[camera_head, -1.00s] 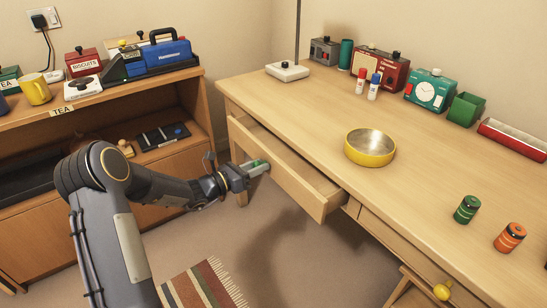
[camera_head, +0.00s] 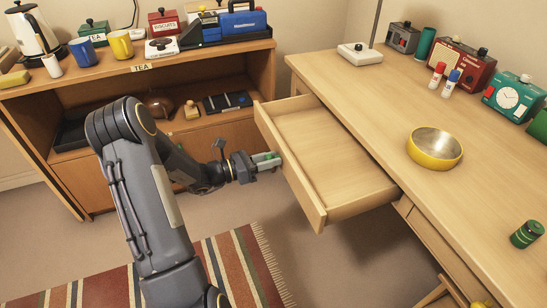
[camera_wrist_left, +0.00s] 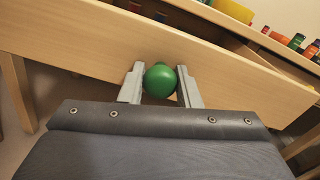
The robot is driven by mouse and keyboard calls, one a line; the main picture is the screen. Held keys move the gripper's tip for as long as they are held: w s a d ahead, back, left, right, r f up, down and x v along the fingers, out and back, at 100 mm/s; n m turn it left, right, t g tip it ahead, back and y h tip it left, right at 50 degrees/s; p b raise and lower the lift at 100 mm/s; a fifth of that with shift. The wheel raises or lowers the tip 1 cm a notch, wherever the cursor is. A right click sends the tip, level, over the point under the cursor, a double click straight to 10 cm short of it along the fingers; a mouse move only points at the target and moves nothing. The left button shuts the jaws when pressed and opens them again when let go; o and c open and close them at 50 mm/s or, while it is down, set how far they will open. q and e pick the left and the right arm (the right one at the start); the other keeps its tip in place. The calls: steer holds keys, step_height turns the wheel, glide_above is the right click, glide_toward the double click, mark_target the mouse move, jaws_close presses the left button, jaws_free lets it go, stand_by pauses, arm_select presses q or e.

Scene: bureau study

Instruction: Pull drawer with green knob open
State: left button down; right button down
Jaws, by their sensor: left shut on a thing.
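The drawer (camera_head: 322,150) of the wooden desk stands far out, and its inside is empty in the head view. Its front panel (camera_wrist_left: 90,40) crosses the left wrist view. The green knob (camera_wrist_left: 160,80) sits on that panel, between the two fingers of my left gripper (camera_wrist_left: 161,88). In the head view my left gripper (camera_head: 268,160) is at the outer face of the drawer front, shut on the knob, with only a bit of green showing. My right gripper is not in view.
On the desk top (camera_head: 360,100) stand a yellow bowl (camera_head: 435,148), a green spool (camera_head: 527,234) and several boxes at the back. A low shelf (camera_head: 150,75) with mugs and a kettle is behind my left arm. A striped rug (camera_head: 215,265) lies on the floor.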

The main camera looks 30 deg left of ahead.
arm_select(q)
steer(key=c, duration=1.1)
jaws_free()
steer(key=shift+o, duration=0.2)
steer(key=p+v, duration=0.1)
steer(key=v, duration=0.6)
steer(key=shift+s+a, duration=0.25)
steer(key=shift+s, duration=0.1)
